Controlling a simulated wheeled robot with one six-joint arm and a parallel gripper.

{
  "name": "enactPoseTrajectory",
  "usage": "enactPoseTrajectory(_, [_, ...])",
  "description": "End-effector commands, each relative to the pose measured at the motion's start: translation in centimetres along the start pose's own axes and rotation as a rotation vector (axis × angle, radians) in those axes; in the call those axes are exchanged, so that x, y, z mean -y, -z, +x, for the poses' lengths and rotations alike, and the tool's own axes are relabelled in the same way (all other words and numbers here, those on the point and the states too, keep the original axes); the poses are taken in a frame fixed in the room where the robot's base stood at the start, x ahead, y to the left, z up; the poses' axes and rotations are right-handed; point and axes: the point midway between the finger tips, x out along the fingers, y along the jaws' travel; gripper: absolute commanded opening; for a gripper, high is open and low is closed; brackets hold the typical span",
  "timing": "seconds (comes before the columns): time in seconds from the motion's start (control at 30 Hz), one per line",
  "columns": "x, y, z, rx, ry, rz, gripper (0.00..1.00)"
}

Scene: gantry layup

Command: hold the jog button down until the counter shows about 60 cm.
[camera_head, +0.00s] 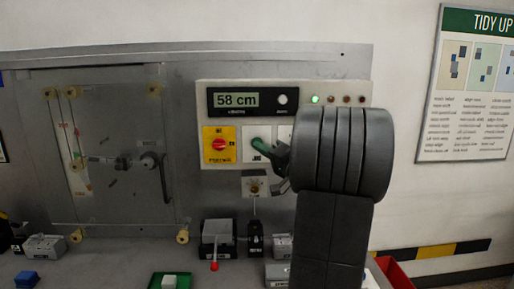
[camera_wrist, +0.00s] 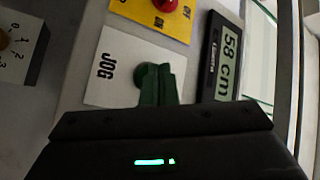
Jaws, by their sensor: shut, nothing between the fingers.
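The counter (camera_head: 236,99) reads 58 cm in the head view, and its display (camera_wrist: 228,62) reads the same in the wrist view. The jog button (camera_wrist: 142,76) is green and round, on a white plate marked JOG (camera_wrist: 105,75). My gripper (camera_head: 270,149) is at the jog button, its fingers shut with nothing between them. In the wrist view the fingertips (camera_wrist: 157,80) overlap the button and hide part of it. They look to be touching it, but how far it is pressed cannot be seen.
A red knob (camera_head: 218,144) on a yellow plate is left of the jog plate. A small dial (camera_head: 254,187) sits below. A green lamp (camera_head: 315,99) is lit on the panel. A red-tipped lever (camera_head: 214,266) stands on the bench, with a green tray (camera_head: 154,281) to its left.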

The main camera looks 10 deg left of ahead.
Motion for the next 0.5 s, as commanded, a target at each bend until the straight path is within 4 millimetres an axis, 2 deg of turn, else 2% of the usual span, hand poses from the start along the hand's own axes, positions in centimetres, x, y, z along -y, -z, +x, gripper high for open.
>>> enactPoseTrajectory(0.5, [0.47, -0.59, -0.76, 0.0, 0.001, 0.0, 0.0])
